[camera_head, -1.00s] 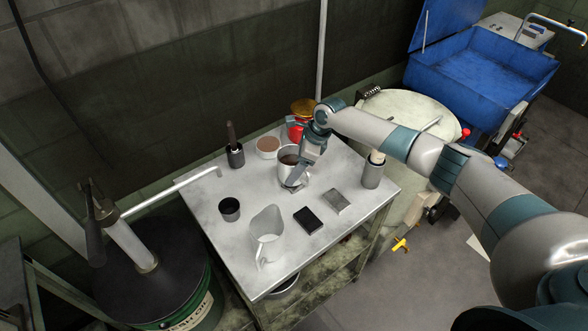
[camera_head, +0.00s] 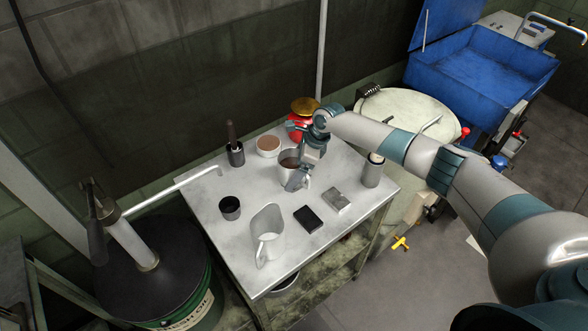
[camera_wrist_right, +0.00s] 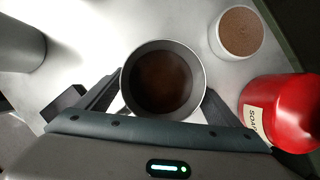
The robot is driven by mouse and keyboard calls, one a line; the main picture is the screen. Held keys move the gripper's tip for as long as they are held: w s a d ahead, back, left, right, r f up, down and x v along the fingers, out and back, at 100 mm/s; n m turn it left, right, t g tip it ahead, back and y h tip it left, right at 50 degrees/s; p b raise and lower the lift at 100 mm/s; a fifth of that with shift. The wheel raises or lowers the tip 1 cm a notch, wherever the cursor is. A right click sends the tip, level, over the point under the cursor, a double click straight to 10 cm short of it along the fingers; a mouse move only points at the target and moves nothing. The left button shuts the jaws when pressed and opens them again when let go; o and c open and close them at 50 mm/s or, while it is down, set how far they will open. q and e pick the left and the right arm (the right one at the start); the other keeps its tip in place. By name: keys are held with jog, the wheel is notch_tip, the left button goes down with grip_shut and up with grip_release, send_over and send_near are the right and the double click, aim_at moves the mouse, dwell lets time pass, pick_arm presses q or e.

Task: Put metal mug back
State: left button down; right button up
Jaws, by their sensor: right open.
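The metal mug (camera_head: 287,168) stands upright on the metal table, with something dark brown inside. In the right wrist view the mug (camera_wrist_right: 162,45) is seen from above, its round rim near the picture's middle. My right gripper (camera_head: 296,181) is open at the mug's front side. In the wrist view its two dark fingers lie left and right of the mug's lower part, and the gripper (camera_wrist_right: 160,100) shows no clear grip on it. Part of the mug's near side is hidden by my gripper. My left gripper is not in view.
The table (camera_head: 215,200) also holds a large metal jug (camera_head: 266,240), a dark cup (camera_head: 230,208), a brush in a holder (camera_head: 236,155), a bowl of brown stuff (camera_head: 268,147), a red soap container (camera_wrist_right: 285,112), a black block (camera_head: 307,219), a grey block (camera_head: 337,201) and a cylinder (camera_head: 371,172).

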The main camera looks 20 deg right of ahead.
jog(key=shift+r, duration=0.15)
jog(key=b+v, duration=0.3)
jog(key=v, duration=0.9)
